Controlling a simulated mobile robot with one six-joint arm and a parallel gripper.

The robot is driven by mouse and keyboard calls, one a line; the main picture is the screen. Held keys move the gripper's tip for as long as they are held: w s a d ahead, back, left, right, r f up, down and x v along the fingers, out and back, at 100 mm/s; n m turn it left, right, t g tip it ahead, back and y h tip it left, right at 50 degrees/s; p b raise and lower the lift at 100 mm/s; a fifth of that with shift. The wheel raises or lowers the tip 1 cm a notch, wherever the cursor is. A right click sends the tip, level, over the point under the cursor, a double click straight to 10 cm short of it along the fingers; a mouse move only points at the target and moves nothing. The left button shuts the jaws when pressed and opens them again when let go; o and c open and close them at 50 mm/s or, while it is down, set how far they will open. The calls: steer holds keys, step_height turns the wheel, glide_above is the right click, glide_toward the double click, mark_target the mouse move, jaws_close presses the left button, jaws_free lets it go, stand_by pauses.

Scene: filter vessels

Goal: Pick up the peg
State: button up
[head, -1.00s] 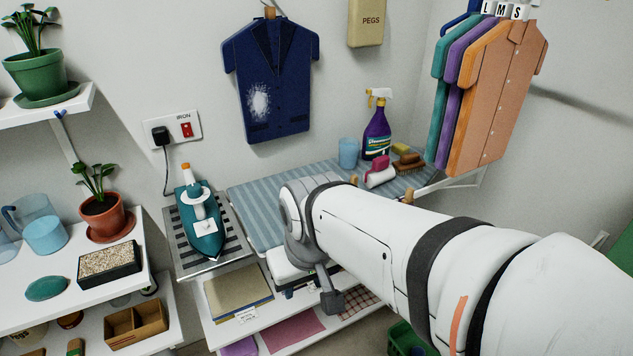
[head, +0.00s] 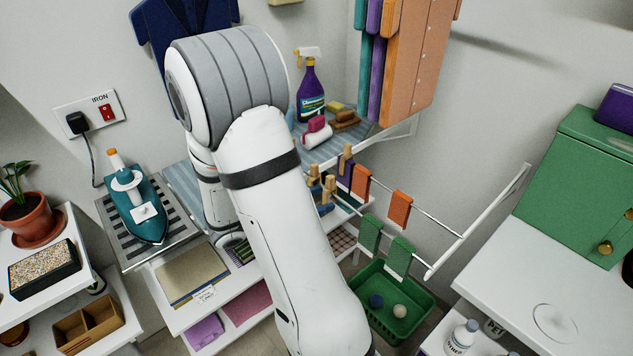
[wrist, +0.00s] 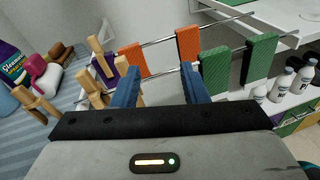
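Several wooden pegs stand near the left end of the drying rack in the wrist view. One tall peg (wrist: 101,58) is beside a purple cloth, another peg (wrist: 91,86) is just left of my left finger, and others (wrist: 38,100) are at the striped board's edge. Pegs also show in the head view (head: 347,160), right of my arm. I cannot tell which one the task means. My gripper (wrist: 160,70) is open, its two blue fingers apart with no peg between them. My arm covers most of the gripper in the head view.
Orange cloths (head: 361,182) and green cloths (head: 400,256) hang on the rack's white rails (head: 440,228). A green basket (head: 420,318) is below. A purple spray bottle (head: 311,90) and brushes are on the striped board (head: 345,146). A teal iron (head: 140,208) stands left.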

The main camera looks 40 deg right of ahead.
mark_target(328, 182)
steer(key=w+d+n+t, duration=0.1)
steer(key=d, duration=0.1)
steer(key=w+d+f+n+t+h+p, duration=0.1)
steer(key=w+d, duration=0.1)
steer(key=d, duration=0.1)
steer(key=w+d+n+t, duration=0.1)
steer(key=w+d, duration=0.1)
steer(key=d, duration=0.1)
steer(key=shift+f+n+h+p, duration=0.3)
steer(key=shift+n+p, duration=0.05)
steer(key=shift+n, duration=0.05)
steer(key=shift+c, duration=0.4)
jaws_close()
